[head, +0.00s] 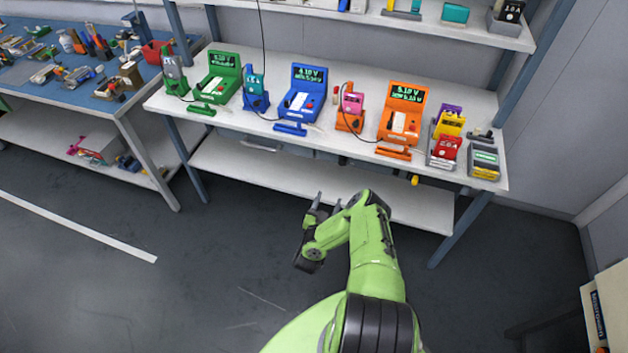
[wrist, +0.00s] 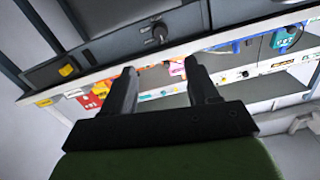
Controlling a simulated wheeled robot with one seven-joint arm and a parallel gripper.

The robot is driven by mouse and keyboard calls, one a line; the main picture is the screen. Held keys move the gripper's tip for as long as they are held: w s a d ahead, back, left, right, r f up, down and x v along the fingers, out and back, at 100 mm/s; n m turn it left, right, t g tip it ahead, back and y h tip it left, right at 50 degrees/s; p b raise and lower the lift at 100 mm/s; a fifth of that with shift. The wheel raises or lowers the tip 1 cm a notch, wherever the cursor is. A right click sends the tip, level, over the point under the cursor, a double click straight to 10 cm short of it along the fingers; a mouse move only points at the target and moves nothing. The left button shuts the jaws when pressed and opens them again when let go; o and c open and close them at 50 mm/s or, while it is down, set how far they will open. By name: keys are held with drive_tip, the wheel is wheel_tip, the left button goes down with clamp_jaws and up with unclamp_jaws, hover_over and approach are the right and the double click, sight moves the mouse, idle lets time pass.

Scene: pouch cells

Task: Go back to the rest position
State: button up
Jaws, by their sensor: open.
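My gripper (head: 326,203) hangs in free space in front of the workbench in the head view, its fingers parted and nothing between them. In the wrist view my gripper (wrist: 160,78) shows two dark fingers apart, with the bench front beyond them. On the bench stand a green tester (head: 219,82), a blue tester (head: 302,95) and an orange tester (head: 401,115), each with a lit display. Smaller green, blue and pink-and-orange units stand beside them. The displays' small digits are hard to read.
A lower shelf (head: 300,183) runs beneath. A cluttered blue-topped table (head: 75,87) is at the left. The floor (head: 190,270) at left is open.

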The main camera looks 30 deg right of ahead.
drive_tip(key=w+a+r+n+t+y, duration=0.35)
drive_tip(key=w+r+n+y, duration=0.35)
drive_tip(key=w+r, duration=0.7)
drive_tip(key=s+a+r+n+g+y, duration=0.1)
drive_tip(key=a+r+n+y, duration=0.1)
drive_tip(key=a+r, duration=0.45)
drive_tip(key=a+r+n+g+y, duration=0.1)
drive_tip(key=a+r+g+y, duration=0.15)
drive_tip(key=r, duration=0.75)
drive_tip(key=s+a+r+n+g, duration=0.1)
drive_tip(key=s+a+r, duration=0.1)
drive_tip(key=s+r, duration=0.3)
drive_tip(key=s+a+r+g+y, duration=0.1)
drive_tip(key=s+a+r, duration=0.15)
drive_tip(key=s, duration=0.35)
drive_tip(key=s+a+r+n+g, duration=0.1)
drive_tip(key=s+a+r, duration=0.2)
drive_tip(key=s, duration=0.3)
drive_tip(key=s+a+g+y, duration=0.1)
drive_tip(key=s+a+g, duration=0.1)
drive_tip(key=s, duration=1.7)
drive_tip(key=shift+s+a+r+y, duration=0.3)
drive_tip(key=shift+s+r+y, duration=0.05)
drive_tip(key=shift+s, duration=0.05)
